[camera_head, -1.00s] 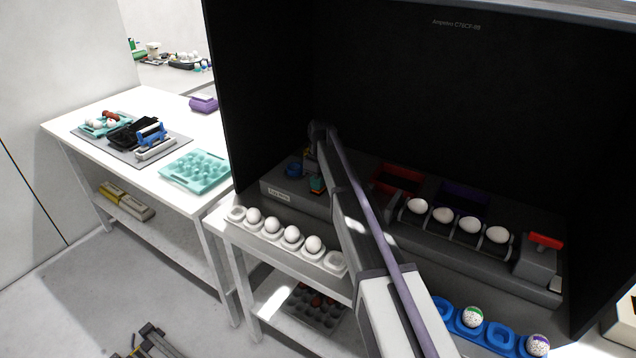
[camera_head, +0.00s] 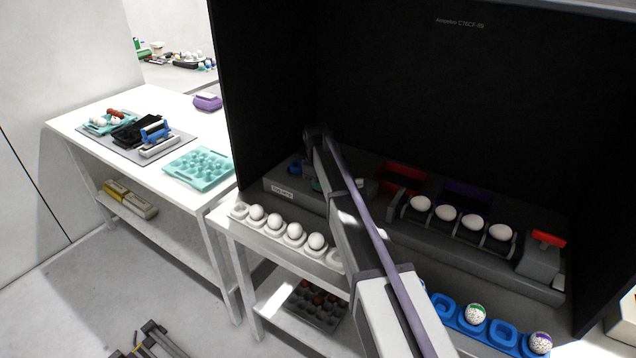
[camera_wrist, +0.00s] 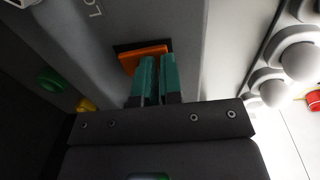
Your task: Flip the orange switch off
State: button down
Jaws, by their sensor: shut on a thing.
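The orange switch (camera_wrist: 140,55) sits in a dark recess on the grey panel in the wrist view. My gripper (camera_wrist: 156,62) has its two teal fingers close together at the switch, shut on its near edge. The fingertips hide part of the switch. In the head view my arm covers most of the gripper, with only a bit of teal showing, and the switch cannot be made out.
A green button (camera_wrist: 50,80) and a yellow button (camera_wrist: 87,104) lie left of the fingers. A white egg tray (camera_head: 283,240) with several eggs stands in front of the machine. A red lever (camera_head: 549,238) is at the machine's right end.

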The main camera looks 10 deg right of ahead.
jog(key=shift+w+d, duration=0.3)
jog(key=shift+d, duration=0.15)
jog(key=shift+d+r+p, duration=0.1)
jog(key=shift+r+p, duration=0.15)
jog(key=shift+p, duration=0.25)
notch_tip(320, 180, up, 14)
jog(key=s+a+p, duration=0.1)
jog(key=a+p, duration=0.1)
jog(key=p, duration=1.2)
jog(key=s+f+m+b, duration=0.2)
jog(key=s+m, duration=0.2)
jog(key=s, duration=1.3)
jog(key=s+d+f+m+b, duration=0.1)
jog(key=s+m, duration=0.4)
jog(key=s, duration=1.3)
jog(key=shift+d+f+g+b, duration=0.3)
jog(key=shift+f+b, duration=0.2)
jog(key=shift+f, duration=0.15)
